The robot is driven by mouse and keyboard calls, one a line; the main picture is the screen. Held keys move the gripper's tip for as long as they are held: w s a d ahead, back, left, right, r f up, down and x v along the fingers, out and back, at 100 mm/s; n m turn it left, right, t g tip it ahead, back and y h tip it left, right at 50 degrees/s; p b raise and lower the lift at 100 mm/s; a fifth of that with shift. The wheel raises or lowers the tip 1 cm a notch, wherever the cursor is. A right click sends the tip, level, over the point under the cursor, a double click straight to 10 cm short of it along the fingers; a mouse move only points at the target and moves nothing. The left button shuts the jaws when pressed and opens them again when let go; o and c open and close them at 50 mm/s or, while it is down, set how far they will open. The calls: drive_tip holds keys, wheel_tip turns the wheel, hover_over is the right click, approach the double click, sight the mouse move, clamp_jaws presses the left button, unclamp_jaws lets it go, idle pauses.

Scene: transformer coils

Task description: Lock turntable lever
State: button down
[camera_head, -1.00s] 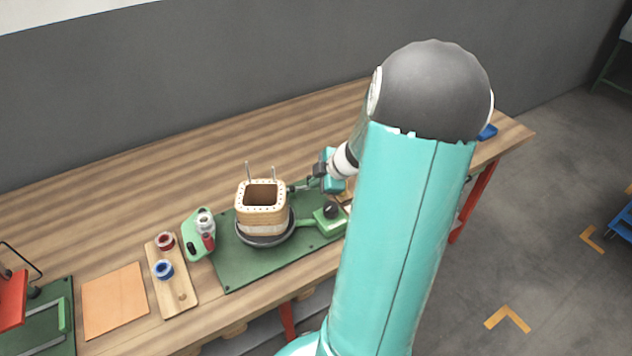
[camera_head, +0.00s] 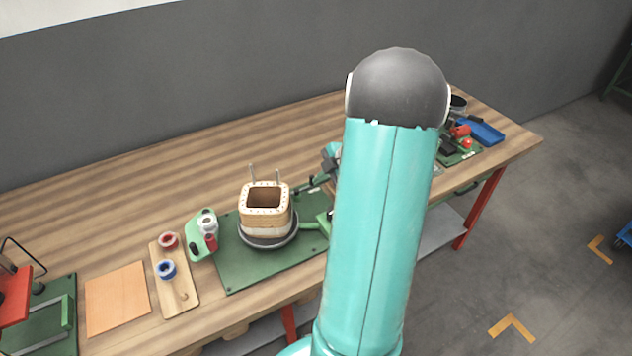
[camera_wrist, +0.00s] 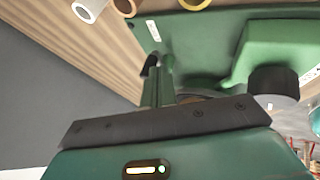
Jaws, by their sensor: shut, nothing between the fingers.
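The turntable (camera_head: 270,242) is a dark round dish on a green base plate (camera_head: 233,270), with a square tan coil (camera_head: 264,215) standing on it. A dark-tipped lever (camera_head: 314,182) shows behind and to the right of the coil. In the wrist view, a black-tipped upright part (camera_wrist: 151,64), possibly this lever, stands just beyond my gripper (camera_wrist: 165,122). My gripper is shut and empty. In the head view, my gripper (camera_head: 330,160) is close to the lever, partly hidden by my arm; contact cannot be told. A green box with a black knob (camera_wrist: 272,84) shows right in the wrist view.
Left of the plate are a green holder (camera_head: 200,235), a wooden board (camera_head: 173,280) with red and blue spools, and an orange sheet (camera_head: 117,298). A blue tray (camera_head: 481,131) and small parts lie at the right end. The back of the wooden table is clear.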

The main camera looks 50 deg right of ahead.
drive_tip(key=n+y, duration=0.1)
drive_tip(key=w+d+n+g, duration=0.1)
drive_tip(key=n, duration=0.1)
drive_tip(key=w+n+y, duration=0.1)
drive_tip(key=n, duration=0.1)
drive_tip(key=shift+w+d+g+y, duration=0.25)
drive_tip(key=shift+d+g+y, duration=0.05)
drive_tip(key=shift+d+g, duration=0.1)
drive_tip(key=shift+w+d, duration=0.1)
drive_tip(key=shift+w, duration=0.35)
drive_tip(key=shift+s, duration=0.1)
